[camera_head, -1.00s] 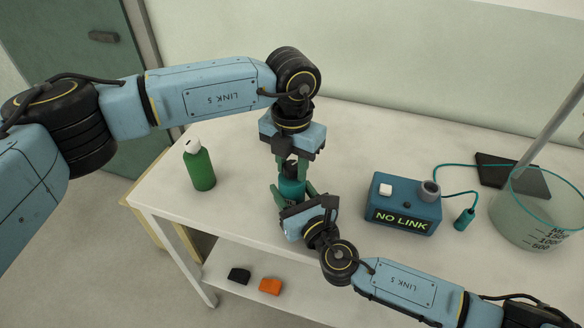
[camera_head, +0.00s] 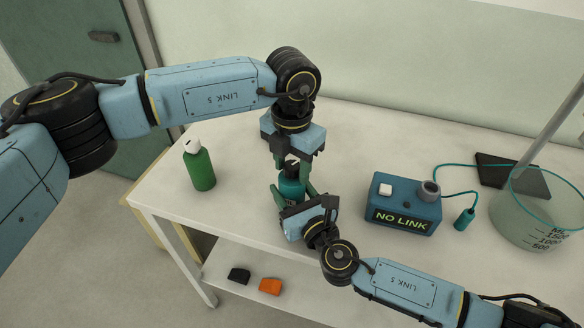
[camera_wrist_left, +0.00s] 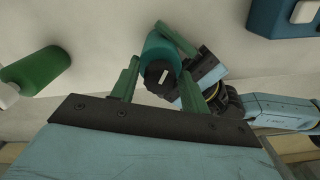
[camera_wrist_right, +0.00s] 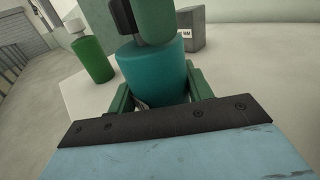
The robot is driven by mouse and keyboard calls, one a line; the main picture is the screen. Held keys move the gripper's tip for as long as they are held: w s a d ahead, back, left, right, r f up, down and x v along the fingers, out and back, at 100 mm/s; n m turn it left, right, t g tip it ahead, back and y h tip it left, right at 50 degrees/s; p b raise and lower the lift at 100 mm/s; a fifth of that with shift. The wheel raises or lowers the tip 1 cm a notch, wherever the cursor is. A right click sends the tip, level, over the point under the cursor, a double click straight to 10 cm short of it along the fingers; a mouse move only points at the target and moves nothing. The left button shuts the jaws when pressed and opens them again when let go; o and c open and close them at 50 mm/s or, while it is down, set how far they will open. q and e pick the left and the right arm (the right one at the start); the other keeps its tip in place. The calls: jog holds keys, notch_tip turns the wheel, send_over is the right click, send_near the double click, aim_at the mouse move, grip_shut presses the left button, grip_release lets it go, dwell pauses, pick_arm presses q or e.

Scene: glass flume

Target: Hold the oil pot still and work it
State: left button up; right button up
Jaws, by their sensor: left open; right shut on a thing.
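The oil pot, a teal cylinder (camera_head: 291,188) with a black top, stands near the front edge of the table. My right gripper (camera_head: 294,196) is shut on its body from the front; the teal body also shows between those fingers in the right wrist view (camera_wrist_right: 152,75). My left gripper (camera_head: 292,163) points down from above and is open, its fingers apart on either side of the black top. The left wrist view shows that top, with a pale mark (camera_wrist_left: 160,76), between the open fingers. The pot's base is mostly hidden by my right gripper.
A green bottle (camera_head: 200,168) with a white cap stands to the left. A blue box (camera_head: 403,204) reading "NO LINK", a teal cabled probe (camera_head: 465,219) and a glass vessel (camera_head: 540,215) are to the right. Black (camera_head: 239,275) and orange (camera_head: 270,286) pieces lie on the lower shelf.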

pick_arm(q)
jog(key=m, duration=0.8)
jog(key=c, duration=0.6)
